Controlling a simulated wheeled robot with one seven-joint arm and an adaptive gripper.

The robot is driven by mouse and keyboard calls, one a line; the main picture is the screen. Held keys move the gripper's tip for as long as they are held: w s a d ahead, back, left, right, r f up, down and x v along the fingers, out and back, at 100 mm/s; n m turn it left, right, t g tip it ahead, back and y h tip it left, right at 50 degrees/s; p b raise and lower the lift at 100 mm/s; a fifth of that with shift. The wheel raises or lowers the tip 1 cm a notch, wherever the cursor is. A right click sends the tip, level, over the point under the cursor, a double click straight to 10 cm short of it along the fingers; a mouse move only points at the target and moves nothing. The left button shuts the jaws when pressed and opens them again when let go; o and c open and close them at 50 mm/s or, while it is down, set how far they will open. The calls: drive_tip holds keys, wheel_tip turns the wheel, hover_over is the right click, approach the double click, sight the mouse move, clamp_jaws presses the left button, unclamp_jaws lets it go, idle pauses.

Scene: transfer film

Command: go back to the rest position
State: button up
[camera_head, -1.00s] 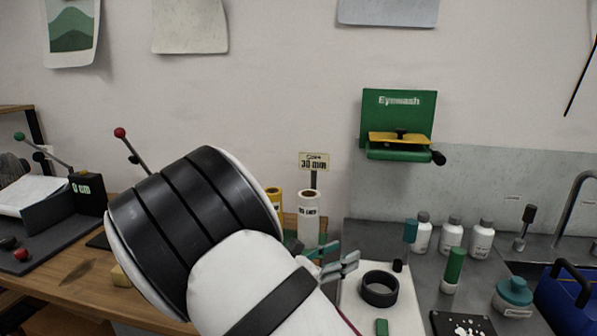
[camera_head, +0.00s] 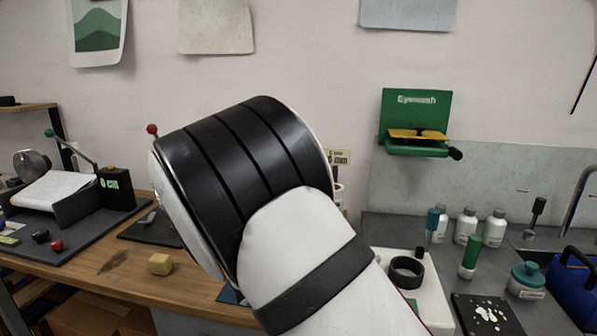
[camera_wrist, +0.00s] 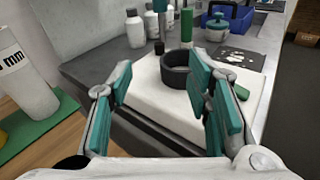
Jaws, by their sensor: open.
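My gripper (camera_wrist: 165,105) is open and empty in the wrist view, its two teal-padded fingers spread apart over the front of a white board. A black ring (camera_wrist: 176,68) stands on the board beyond the fingers, apart from them. In the head view my arm fills the middle and hides my gripper. The ring (camera_head: 406,271) also shows there, right of my arm.
Several white bottles (camera_head: 466,226), a teal-lidded jar (camera_head: 527,281) and a blue carrier (camera_head: 575,290) stand on the grey counter.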

drive_tip(key=s+d+r+m+g+y, duration=0.3)
drive_tip(key=s+d+m+g, duration=0.15)
drive_tip(key=s, duration=0.25)
drive_tip(key=s+d+r+m+g+y, duration=0.2)
drive_tip(key=s+d+m+g+y, duration=0.1)
drive_tip(key=s+d+m, duration=0.35)
drive_tip(key=s+a+r+m+t+y, duration=0.1)
drive_tip(key=s+r+m+y, duration=0.1)
drive_tip(key=s, duration=0.4)
drive_tip(key=s+a+r+m+t+y+p, duration=0.1)
drive_tip(key=s+a+r+m+y, duration=0.1)
drive_tip(key=s+m+y, duration=0.2)
drive_tip(key=s+a+r+m+t+y, duration=0.1)
drive_tip(key=s+r+m+t+y, duration=0.1)
drive_tip(key=s+m, duration=0.3)
drive_tip(key=shift+s+a+r+y, duration=0.25)
drive_tip(key=shift+s+r+y, duration=0.15)
drive_tip(key=shift+s, duration=1.4)
